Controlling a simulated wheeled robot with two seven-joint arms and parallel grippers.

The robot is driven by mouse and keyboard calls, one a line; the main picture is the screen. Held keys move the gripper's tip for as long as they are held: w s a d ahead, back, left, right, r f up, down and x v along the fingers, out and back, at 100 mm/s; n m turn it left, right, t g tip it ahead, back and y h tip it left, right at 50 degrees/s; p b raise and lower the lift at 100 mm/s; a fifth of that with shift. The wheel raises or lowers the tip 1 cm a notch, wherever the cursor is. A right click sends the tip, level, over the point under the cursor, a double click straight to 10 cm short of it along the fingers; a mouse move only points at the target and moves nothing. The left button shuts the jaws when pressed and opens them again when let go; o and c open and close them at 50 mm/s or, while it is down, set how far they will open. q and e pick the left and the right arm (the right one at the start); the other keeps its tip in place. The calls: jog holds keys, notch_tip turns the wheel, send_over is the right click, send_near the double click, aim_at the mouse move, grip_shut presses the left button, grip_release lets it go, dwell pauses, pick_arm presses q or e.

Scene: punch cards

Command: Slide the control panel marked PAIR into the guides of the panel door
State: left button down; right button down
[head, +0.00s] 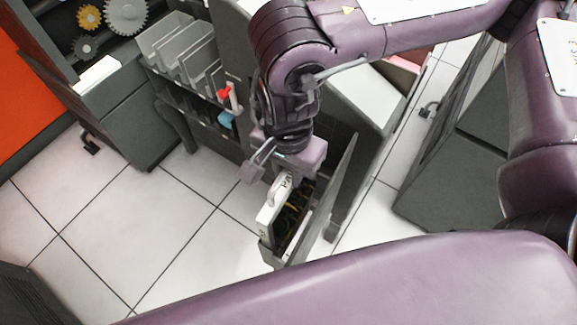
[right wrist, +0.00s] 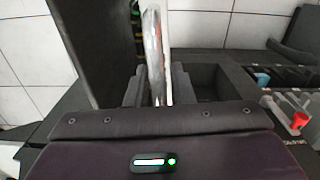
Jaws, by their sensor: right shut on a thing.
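My right gripper (head: 283,172) points down and is shut on the handle of a pale upright control panel (head: 268,218). The panel's label cannot be read. In the right wrist view, the panel (right wrist: 157,45) shows edge-on between the two fingers (right wrist: 158,90). The grey panel door (head: 338,185) stands open beside the panel, to its right in the head view. The panel's lower end is close to the grey frame (head: 268,256) at the door's bottom. I cannot tell whether the panel's edges are inside the guides. My left gripper is not in view.
A grey machine with slanted card trays (head: 180,45) and a red-knobbed lever (head: 225,94) stands behind the gripper. Gears (head: 125,14) hang at the upper left. A dark cabinet (head: 460,150) stands at the right. The tiled floor (head: 130,220) at the left is clear.

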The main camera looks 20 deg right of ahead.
jog(key=shift+f+b, duration=1.05)
jog(key=shift+f, duration=0.3)
jog(key=shift+f+b, duration=1.1)
jog(key=shift+f, duration=0.2)
jog(key=c, duration=1.3)
grip_release()
jog(key=shift+o, duration=0.7)
jog(key=shift+f, duration=0.1)
jog(key=shift+r+p, duration=0.45)
jog(key=shift+r, duration=3.55)
